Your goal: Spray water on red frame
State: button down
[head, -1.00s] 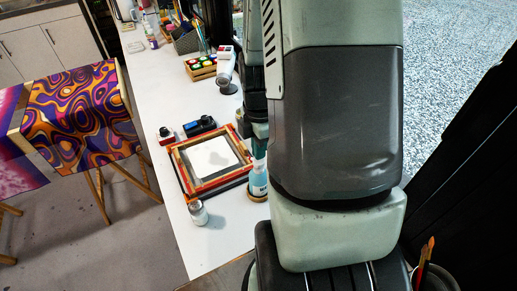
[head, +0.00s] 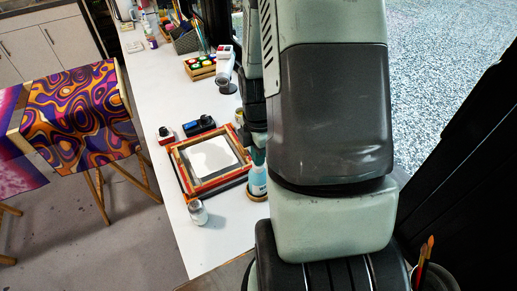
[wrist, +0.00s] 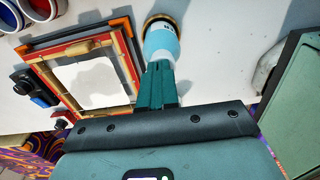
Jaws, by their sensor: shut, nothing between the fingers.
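The red frame (head: 196,186) lies on the white table, with a white panel (head: 212,157) inside it. It also shows in the wrist view (wrist: 66,49), at the left. A light blue bottle (head: 258,182) stands on a round wooden coaster at the frame's right side. In the wrist view the bottle (wrist: 161,42) is just beyond my fingertips. My gripper (wrist: 157,66) is shut with nothing between its fingers, and its tips overlap the bottle's near end in view. In the head view my gripper (head: 257,153) is above the bottle, partly hidden by my arm.
A small white jar (head: 198,212) stands near the table's front left edge. A black item (head: 199,125) and a small red-and-black one (head: 166,135) sit behind the frame. A paint box (head: 201,68) and a white device (head: 225,68) stand farther back. The table's left strip is clear.

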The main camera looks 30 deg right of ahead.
jog(key=shift+s+a+f, duration=0.1)
jog(key=shift+s+f, duration=0.1)
notch_tip(320, 180, up, 14)
jog(key=shift+w+d+r, duration=0.2)
jog(key=shift+w+d, duration=0.05)
jog(key=shift+w, duration=0.15)
jog(key=shift+r, duration=0.1)
dwell(0.4)
jog(key=shift+r, duration=0.9)
jog(key=f, duration=1.4)
jog(key=shift+s+a, duration=0.15)
jog(key=shift+s, duration=0.1)
